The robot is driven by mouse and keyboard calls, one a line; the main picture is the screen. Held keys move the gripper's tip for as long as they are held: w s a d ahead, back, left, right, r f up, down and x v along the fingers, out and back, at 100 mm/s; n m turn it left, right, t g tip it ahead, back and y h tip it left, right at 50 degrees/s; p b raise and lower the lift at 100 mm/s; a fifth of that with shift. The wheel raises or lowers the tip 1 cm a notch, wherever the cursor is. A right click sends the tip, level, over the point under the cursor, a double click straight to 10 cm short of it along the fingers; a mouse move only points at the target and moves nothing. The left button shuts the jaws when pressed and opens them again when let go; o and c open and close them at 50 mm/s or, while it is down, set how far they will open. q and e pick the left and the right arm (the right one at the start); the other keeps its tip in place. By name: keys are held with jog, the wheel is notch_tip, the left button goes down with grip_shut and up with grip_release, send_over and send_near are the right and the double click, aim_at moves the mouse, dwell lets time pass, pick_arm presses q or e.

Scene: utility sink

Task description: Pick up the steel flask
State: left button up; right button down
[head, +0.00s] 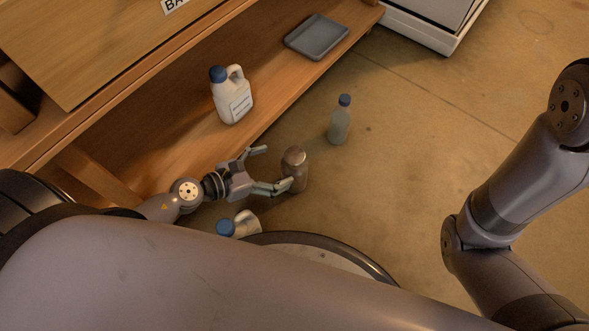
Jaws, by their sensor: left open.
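The steel flask (295,168) is a brownish metallic bottle standing upright on the floor in the head view, just off the front of the wooden shelf. My left gripper (275,168) reaches in from the left and is open. Its two fingers are spread, with the lower fingertip close to the flask's left side. I cannot tell whether that fingertip touches the flask. Nothing is held between the fingers. My right arm shows at the right, but its gripper is out of view.
A clear bottle with a blue cap (340,122) stands on the floor right of the flask. A white jug (234,98) and a grey tray (317,37) are on the wooden shelf (185,135). Another blue-capped container (246,223) is near my base. Floor to the right is clear.

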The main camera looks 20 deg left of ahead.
aim_at(295, 159)
pick_arm(q)
jog(key=x, duration=0.2)
jog(key=shift+w+d+f, duration=0.15)
jog(key=shift+w+f, duration=0.05)
jog(key=shift+w, duration=0.1)
jog(key=b+x, duration=0.1)
jog(key=x, duration=0.1)
jog(key=b+x, duration=0.1)
jog(key=x, duration=0.2)
jog(key=shift+f, duration=0.4)
jog(key=c, duration=2)
jog(key=shift+r, duration=0.1)
grip_shut()
